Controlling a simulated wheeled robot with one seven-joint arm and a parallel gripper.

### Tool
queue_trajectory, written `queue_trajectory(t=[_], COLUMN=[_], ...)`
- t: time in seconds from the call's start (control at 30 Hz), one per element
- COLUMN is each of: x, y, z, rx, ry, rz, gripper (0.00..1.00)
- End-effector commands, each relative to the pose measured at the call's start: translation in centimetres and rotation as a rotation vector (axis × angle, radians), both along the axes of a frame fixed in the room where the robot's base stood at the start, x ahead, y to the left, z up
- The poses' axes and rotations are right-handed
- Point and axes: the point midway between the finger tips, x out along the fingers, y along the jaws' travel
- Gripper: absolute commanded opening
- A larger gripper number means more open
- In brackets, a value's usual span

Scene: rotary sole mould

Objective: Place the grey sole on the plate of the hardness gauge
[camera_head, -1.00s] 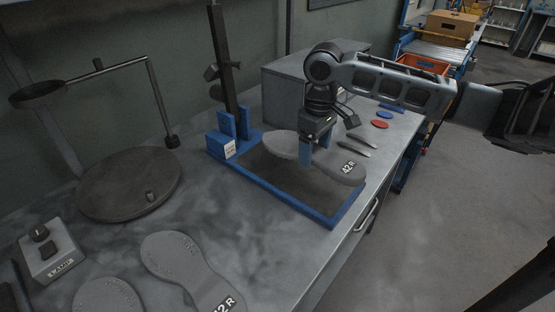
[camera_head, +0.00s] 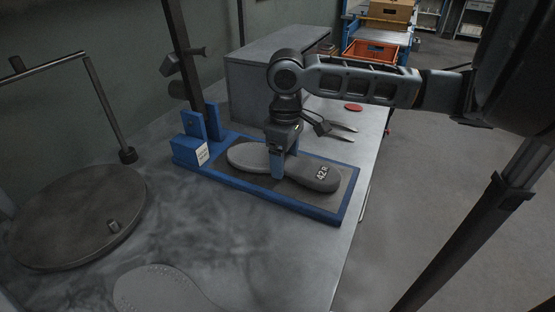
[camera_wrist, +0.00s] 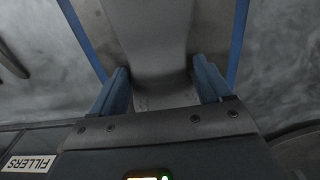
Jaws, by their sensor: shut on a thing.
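The grey sole (camera_head: 315,176), marked 42 R, lies lengthwise over the dark plate (camera_head: 327,200) of the blue-framed hardness gauge (camera_head: 193,150). My gripper (camera_head: 277,168) points down and is shut across the sole's narrow waist. In the wrist view the sole (camera_wrist: 155,45) runs between the two blue fingers (camera_wrist: 162,88), with the gauge's blue edges on both sides. The sole looks level and very low over the plate; I cannot tell whether it touches. The gauge's column stands at the sole's left end.
A round dark turntable (camera_head: 75,215) with an arm stands at the left. Another grey sole (camera_head: 160,290) lies on the bench in front. Dark tools lie behind my gripper.

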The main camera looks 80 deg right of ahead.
Motion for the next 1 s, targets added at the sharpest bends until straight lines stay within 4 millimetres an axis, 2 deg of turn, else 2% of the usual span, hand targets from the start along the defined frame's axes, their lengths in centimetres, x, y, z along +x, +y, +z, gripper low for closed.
queue_trajectory(t=[0.33, 0.37, 0.57, 0.83, 1.0], x=[0.0, 0.0, 0.0, 0.0, 0.1], y=[0.0, 0.0, 0.0, 0.0, 0.0], z=[-0.3, -0.2, -0.2, 0.0, 1.7], rx=[0.0, 0.0, 0.0, 0.0, -0.001], ry=[-0.001, 0.0, 0.0, -0.001, -0.003], rz=[0.0, 0.0, 0.0, 0.0, 0.0], gripper=[0.4, 0.8, 0.99, 1.0, 1.0])
